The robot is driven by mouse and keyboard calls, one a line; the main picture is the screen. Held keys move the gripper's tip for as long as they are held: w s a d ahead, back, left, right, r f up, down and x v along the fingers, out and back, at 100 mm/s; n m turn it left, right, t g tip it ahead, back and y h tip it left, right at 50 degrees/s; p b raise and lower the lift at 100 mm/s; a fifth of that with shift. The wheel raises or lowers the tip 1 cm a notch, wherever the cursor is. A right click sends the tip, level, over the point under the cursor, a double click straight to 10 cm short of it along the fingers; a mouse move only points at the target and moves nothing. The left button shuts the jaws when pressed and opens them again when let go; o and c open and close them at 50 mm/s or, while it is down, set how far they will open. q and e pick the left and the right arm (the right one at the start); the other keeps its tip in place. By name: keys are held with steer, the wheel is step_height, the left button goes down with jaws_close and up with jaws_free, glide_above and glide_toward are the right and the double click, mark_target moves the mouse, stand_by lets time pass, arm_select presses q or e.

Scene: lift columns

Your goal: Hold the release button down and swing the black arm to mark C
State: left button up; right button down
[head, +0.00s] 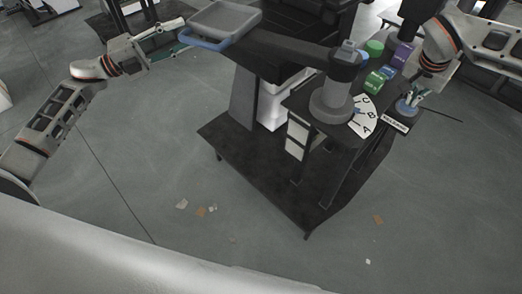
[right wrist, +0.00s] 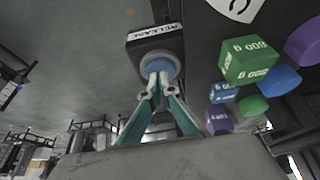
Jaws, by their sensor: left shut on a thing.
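The black arm (head: 290,47) reaches left from a grey round post (head: 331,98) to a grey tray (head: 226,18) with a blue handle (head: 203,43). My left gripper (head: 184,40) is shut on the handle at its left end. A white dial (head: 364,118) with marks A, B and C sits at the post's foot. A small blue pointer there seems to lie near B. My right gripper (head: 409,104) is above the release button. In the right wrist view its fingers (right wrist: 157,80) are shut, with the tips at the blue button (right wrist: 159,64), seemingly touching it. The box is labelled RELEASE (right wrist: 154,34).
Green, blue and purple weights stand on the stand's top, among them a green block (right wrist: 249,62) and a purple one (head: 402,55), close to my right gripper. The stand has a wide black base (head: 260,170). Small scraps (head: 200,211) lie on the open grey floor.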

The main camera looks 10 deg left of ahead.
arm_select(q)
steer(key=s+d+f+n+t+y, duration=0.1)
steer(key=s+d+f+n+y, duration=0.2)
steer(key=f+n, duration=0.3)
steer(key=s+d+f+n+t+y, duration=0.1)
steer(key=s+d+f+n+y, duration=0.3)
steer(key=f, duration=1)
steer(key=s+d+f+n+t+y, duration=0.1)
steer(key=s+d+f+n+y, duration=0.2)
steer(key=s+f+n, duration=0.4)
step_height(320, 180, down, 4)
steer(key=n+y, duration=0.1)
steer(key=n, duration=0.2)
steer(key=shift+d+t+y, duration=0.2)
steer(key=shift+t+y, duration=0.1)
steer(key=shift+y, duration=0.1)
steer(key=shift+r, duration=0.1)
steer(key=m+h, duration=0.8)
steer(key=m, duration=0.9)
glide_toward(195, 45)
steer(key=shift+n+t, duration=0.3)
steer(key=shift+f+x, duration=0.2)
steer(key=shift+x, duration=5.15)
